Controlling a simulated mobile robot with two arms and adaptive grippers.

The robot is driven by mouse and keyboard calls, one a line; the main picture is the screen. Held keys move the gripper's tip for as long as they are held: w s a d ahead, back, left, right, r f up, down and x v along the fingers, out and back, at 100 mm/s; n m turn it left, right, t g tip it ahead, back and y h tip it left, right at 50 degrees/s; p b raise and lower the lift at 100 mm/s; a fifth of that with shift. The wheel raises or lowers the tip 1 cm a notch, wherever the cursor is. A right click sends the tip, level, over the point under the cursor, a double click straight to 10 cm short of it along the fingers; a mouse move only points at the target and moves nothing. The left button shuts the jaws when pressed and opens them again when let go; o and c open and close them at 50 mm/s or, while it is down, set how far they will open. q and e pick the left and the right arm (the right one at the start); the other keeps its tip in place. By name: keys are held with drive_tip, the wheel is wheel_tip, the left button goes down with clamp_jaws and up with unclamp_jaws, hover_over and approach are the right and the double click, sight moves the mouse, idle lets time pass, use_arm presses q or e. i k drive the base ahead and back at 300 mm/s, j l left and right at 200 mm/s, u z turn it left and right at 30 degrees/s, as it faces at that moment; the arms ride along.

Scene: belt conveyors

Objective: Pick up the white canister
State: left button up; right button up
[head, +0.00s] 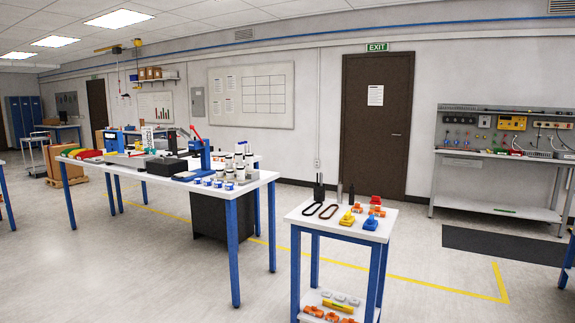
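Several white canisters with grey or dark bands (240,172) stand upright close together near the right end of the long white table (262,178). They are small in the head view, and some partly hide others. I cannot tell which one the task means. A row of short blue-and-white cylinders (218,183) stands just in front of them. Neither my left gripper nor my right gripper shows in the view.
A red-and-blue press (200,150) stands left of the canisters. A small blue-legged table (325,225) at front right holds black loops, dark bottles and yellow, blue and orange parts. Open floor (170,275) lies in front of the long table.

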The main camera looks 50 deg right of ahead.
sight(249, 157)
drive_tip(key=i+l+z, duration=0.2)
drive_tip(key=i+z, duration=1.05)
drive_tip(key=i+j, duration=0.2)
drive_tip(key=i, duration=0.25)
drive_tip(key=i+j+z, duration=0.1)
drive_tip(key=i, duration=0.35)
drive_tip(key=i+j, duration=0.3)
drive_tip(key=i+j+z, duration=0.1)
drive_tip(key=i+j, duration=0.15)
drive_tip(key=i, duration=0.3)
